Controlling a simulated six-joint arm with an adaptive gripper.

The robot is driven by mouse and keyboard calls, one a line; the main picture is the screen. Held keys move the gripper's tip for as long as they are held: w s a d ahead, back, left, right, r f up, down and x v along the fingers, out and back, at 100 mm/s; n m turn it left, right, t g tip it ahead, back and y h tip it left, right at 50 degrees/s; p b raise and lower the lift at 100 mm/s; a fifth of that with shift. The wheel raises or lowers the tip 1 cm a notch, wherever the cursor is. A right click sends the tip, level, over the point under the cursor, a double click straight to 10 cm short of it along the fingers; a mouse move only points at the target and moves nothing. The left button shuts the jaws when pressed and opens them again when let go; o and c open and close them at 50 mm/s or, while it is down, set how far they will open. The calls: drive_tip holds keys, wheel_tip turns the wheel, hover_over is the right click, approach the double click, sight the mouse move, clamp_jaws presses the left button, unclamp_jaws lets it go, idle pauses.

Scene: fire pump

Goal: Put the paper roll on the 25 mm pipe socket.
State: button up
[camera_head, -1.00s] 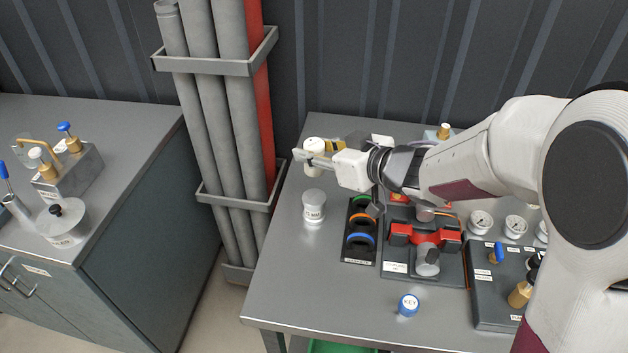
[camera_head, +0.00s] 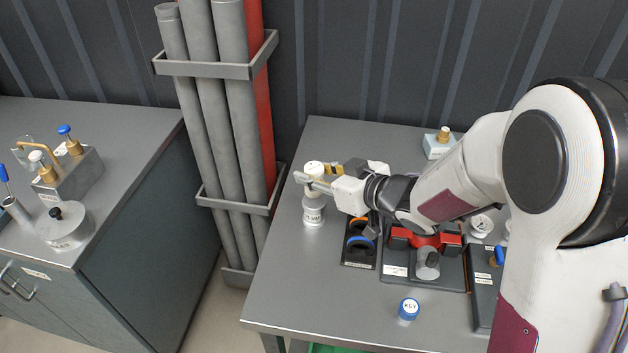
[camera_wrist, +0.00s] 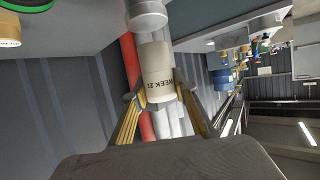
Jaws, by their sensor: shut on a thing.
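The paper roll (camera_head: 315,167) is a cream cylinder; in the wrist view the roll (camera_wrist: 158,66) bears the print "WEEK 21". My gripper (camera_head: 306,183) is shut around it; in the wrist view the gripper's yellowish fingers (camera_wrist: 155,98) press on both sides of it. The 25 mm pipe socket (camera_head: 313,211) is a grey, labelled cylinder standing on the left part of the bench. The roll is upright above it and roughly in line in the head view. In the wrist view the socket (camera_wrist: 148,15) is close to the roll's end. I cannot tell whether they touch.
A black rack with coloured rings (camera_head: 346,259) and a red coupling (camera_head: 403,236) stand right of the socket. A blue KEY cap (camera_head: 408,307) is in front. Tall grey pipes (camera_head: 232,130) rise beyond the bench's left edge. The front left bench top is clear.

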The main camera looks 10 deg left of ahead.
drive_tip(key=shift+f, duration=1.2)
drive_tip(key=shift+f, duration=0.15)
drive_tip(key=o, duration=1.1)
drive_tip(key=shift+s+d+r, duration=0.15)
drive_tip(key=shift+d+r, duration=0.15)
drive_tip(key=shift+r, duration=0.05)
drive_tip(key=shift+v, duration=5.65)
